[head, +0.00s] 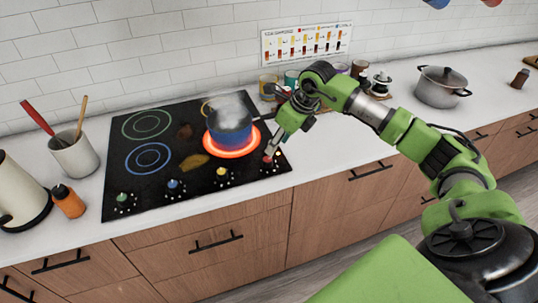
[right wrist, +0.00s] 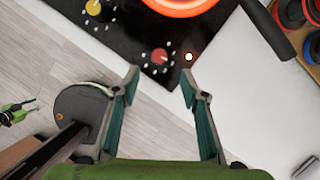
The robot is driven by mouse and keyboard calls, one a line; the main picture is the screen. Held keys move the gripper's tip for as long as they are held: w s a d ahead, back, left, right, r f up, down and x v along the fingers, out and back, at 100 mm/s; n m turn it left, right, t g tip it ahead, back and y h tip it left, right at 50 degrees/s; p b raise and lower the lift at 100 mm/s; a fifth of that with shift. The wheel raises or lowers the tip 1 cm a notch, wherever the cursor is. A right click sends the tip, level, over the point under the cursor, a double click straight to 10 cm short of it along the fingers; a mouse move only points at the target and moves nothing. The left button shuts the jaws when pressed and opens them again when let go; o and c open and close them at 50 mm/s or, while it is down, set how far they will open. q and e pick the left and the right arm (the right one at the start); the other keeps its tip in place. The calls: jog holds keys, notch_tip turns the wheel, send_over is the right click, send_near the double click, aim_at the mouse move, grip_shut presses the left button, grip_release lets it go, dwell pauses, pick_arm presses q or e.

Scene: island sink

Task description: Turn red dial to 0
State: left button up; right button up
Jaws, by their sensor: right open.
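The red dial (right wrist: 159,56) sits near the front right corner of the black cooktop (head: 150,190), ringed by small white marks. A bright white-orange light (right wrist: 188,57) glows beside it. Its pointer is too small to read. My right gripper (right wrist: 160,75) is open, with its two fingers spread either side of the dial's line and the dial just beyond the tips; I cannot tell whether they touch it. My left gripper is not in view.
A blue steaming pot (head: 230,124) stands on the glowing red-orange burner (head: 234,151) close to my right gripper. A yellow dial (right wrist: 96,9) is next to the red one. A kettle (head: 20,193) and a utensil crock (head: 75,153) stand left.

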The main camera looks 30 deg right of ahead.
aim_at(268, 159)
jog(key=p+x, duration=0.2)
jog(key=x, duration=0.5)
jog(key=shift+w+a+f, duration=0.15)
jog(key=shift+f, duration=0.2)
jog(key=shift+w+f, duration=0.2)
jog(key=shift+f, duration=0.4)
jog(key=c, duration=1.1)
